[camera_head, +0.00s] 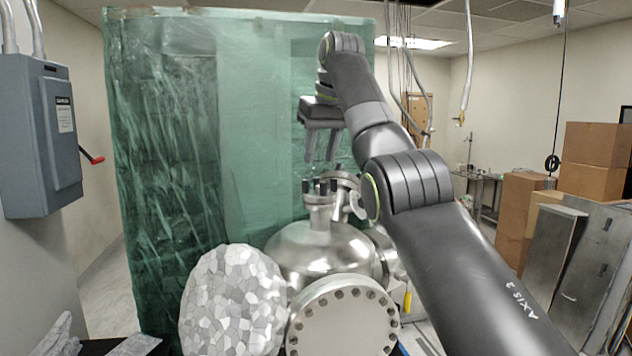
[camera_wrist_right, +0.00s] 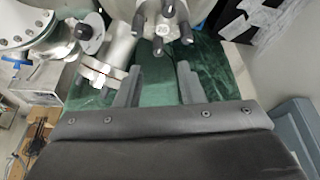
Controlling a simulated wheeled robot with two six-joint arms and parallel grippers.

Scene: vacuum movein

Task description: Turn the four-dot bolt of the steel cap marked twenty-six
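A small steel cap (camera_head: 320,199) with black bolts (camera_head: 321,186) tops the neck of the domed steel chamber (camera_head: 318,247) in the head view. In the right wrist view the bolted cap shows at the top edge, with a black bolt (camera_wrist_right: 185,29) and several others around it. My left gripper is not in view.
Green translucent sheeting (camera_head: 255,120) hangs behind the chamber. A large bolted flange (camera_head: 343,320) faces forward, beside a faceted pale shape (camera_head: 233,302). A second port (camera_head: 346,184) stands close behind the cap. A grey electrical box (camera_head: 40,135) is at left; cardboard boxes (camera_head: 595,145) are at right.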

